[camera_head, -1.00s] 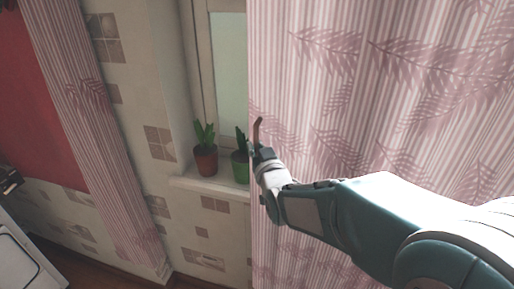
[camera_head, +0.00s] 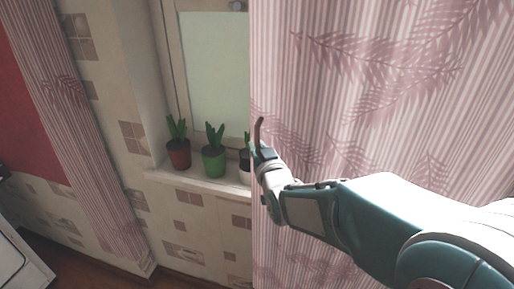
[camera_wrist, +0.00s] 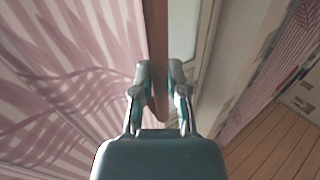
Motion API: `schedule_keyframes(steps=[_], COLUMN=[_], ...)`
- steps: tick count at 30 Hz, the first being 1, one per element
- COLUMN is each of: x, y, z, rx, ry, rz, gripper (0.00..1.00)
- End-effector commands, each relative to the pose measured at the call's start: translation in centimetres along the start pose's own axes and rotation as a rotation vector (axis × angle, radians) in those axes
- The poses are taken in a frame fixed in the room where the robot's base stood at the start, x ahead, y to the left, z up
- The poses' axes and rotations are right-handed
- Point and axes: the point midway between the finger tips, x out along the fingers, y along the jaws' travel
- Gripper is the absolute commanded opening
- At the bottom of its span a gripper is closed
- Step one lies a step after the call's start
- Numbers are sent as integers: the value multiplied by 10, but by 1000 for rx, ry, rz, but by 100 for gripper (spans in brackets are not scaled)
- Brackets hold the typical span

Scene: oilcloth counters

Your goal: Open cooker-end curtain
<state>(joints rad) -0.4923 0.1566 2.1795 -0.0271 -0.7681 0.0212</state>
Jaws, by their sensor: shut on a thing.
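A pink-and-white striped curtain with leaf prints (camera_head: 400,90) hangs over the right half of the head view. Its left edge crosses the window (camera_head: 215,75). My gripper (camera_head: 257,150) is at that edge, shut on a thin brown strip (camera_head: 260,130) that stands up from the fingers. In the wrist view the strip (camera_wrist: 158,45) runs between the two fingertips, with the curtain (camera_wrist: 60,90) on the left. I cannot tell how the strip joins the curtain. A second, narrow striped curtain (camera_head: 75,120) hangs at the left.
A white appliance (camera_head: 20,265) is at lower left. Wooden floor (camera_wrist: 270,145) is clear at right in the wrist view.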

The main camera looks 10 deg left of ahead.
Motion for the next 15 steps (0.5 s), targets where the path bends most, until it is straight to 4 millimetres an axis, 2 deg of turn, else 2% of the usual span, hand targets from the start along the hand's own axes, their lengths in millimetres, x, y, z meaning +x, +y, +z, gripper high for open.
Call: schedule_keyframes(steps=[2, 3, 4, 5, 15], x=[0, -1, -1, -1, 0], y=[1, 1, 1, 1, 0], z=[5, 5, 4, 4, 2], rx=[0, 0, 1, 1, 0], ry=[-12, -12, -11, -11, -5], rz=[2, 2, 2, 2, 1], gripper=[0, 32, 45, 54, 54])
